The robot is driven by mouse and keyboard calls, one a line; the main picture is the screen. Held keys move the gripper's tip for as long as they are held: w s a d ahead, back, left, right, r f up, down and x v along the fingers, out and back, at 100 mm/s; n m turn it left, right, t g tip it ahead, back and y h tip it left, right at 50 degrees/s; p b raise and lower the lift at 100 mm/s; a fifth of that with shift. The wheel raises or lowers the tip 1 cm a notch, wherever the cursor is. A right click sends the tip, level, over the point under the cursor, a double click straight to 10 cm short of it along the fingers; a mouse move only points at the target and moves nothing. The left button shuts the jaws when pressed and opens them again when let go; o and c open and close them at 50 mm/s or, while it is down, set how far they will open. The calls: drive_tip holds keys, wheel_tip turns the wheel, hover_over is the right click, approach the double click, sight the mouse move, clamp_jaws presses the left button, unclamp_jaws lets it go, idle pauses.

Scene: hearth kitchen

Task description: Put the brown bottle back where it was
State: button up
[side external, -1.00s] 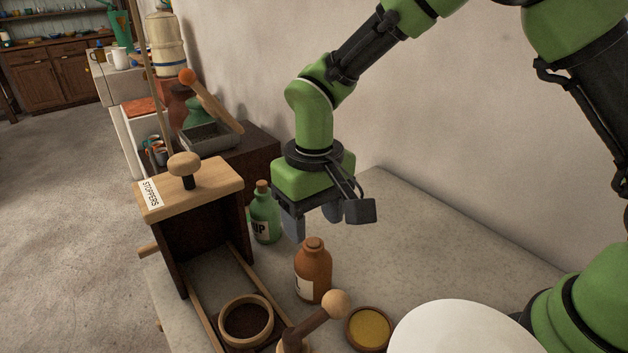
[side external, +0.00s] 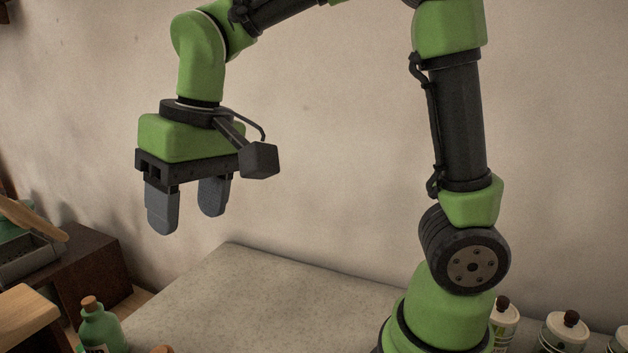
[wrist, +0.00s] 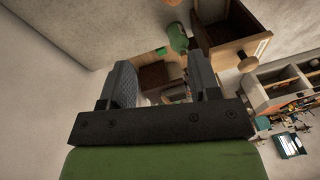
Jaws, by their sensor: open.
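Only the brown top of the brown bottle (side external: 162,349) shows, at the bottom edge of the side view; its body is cut off. In the wrist view a small brown piece (wrist: 172,2) at the top edge may be the same bottle. My gripper (side external: 188,215) is open and empty, high above the counter, with its fingers pointing down. It stands well above the brown bottle. In the wrist view its two fingers (wrist: 162,68) are apart with nothing between them. The spot where the bottle was before is not marked in these frames.
A green corked bottle (side external: 98,330) stands left of the brown one; it also shows in the wrist view (wrist: 178,38). A wooden box (side external: 25,322) is at the lower left, a dark box (side external: 92,268) behind. White jars (side external: 565,335) stand at right. The counter (side external: 240,300) is clear.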

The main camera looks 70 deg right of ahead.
drive_tip(key=s+d+r+m+t, duration=0.1)
drive_tip(key=s+d+t, duration=0.1)
drive_tip(key=s, duration=0.4)
drive_tip(key=s+d+r+m+t, duration=0.1)
drive_tip(key=s+d+t, duration=0.2)
drive_tip(key=s, duration=0.4)
drive_tip(key=shift+d+r+m+y, duration=0.3)
drive_tip(key=shift+d, duration=0.25)
